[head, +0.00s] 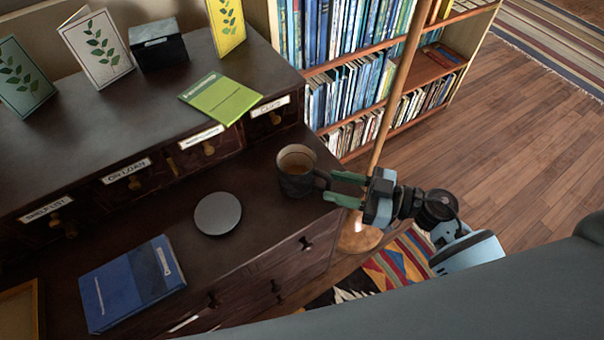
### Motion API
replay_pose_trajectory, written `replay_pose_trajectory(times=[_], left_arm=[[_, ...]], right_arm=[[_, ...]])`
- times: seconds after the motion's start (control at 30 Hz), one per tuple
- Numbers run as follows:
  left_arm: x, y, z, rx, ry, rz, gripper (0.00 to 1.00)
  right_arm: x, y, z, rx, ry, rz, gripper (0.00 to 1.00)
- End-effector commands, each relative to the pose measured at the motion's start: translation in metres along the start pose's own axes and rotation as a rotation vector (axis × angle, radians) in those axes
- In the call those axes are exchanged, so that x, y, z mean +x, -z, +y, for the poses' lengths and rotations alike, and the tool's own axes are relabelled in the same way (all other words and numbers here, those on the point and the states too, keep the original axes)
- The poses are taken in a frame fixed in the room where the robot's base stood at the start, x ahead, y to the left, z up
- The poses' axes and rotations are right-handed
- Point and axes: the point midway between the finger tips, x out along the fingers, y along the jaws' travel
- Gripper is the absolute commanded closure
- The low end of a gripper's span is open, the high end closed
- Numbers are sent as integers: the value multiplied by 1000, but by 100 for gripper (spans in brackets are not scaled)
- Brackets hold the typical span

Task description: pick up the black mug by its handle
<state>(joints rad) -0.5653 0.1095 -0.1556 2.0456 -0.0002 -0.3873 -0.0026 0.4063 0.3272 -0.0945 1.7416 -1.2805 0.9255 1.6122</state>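The black mug (295,182) stands upright on the dark wooden cabinet's lower top, near its right end. It has a pale inside with brown liquid in it. Its handle (322,180) points right, toward my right gripper. My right gripper (331,186) comes in from the right with its two green fingers spread apart. The fingertips are at the handle, one on the far side and one on the near side. I cannot tell whether they touch it. My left gripper is not in view.
A dark round disc (218,214) and a blue book (132,283) lie left of the mug on the cabinet (255,235). A raised drawer row (130,180) stands behind, with a green booklet (221,98) on top. A wooden pole (392,105) rises behind my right gripper.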

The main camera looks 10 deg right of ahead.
Motion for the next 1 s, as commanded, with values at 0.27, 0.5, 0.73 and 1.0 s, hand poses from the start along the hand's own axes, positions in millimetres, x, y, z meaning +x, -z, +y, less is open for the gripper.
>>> replay_pose_trajectory(times=[0.27,0.5,0.73,1.0], left_arm=[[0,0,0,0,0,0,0],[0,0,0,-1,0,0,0],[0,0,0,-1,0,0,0],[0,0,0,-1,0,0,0]], right_arm=[[25,0,0,-1,0,0,64],[24,-1,0,-1,0,-1,69],[24,-1,0,-1,0,-1,99],[24,0,0,-2,0,2,100]])
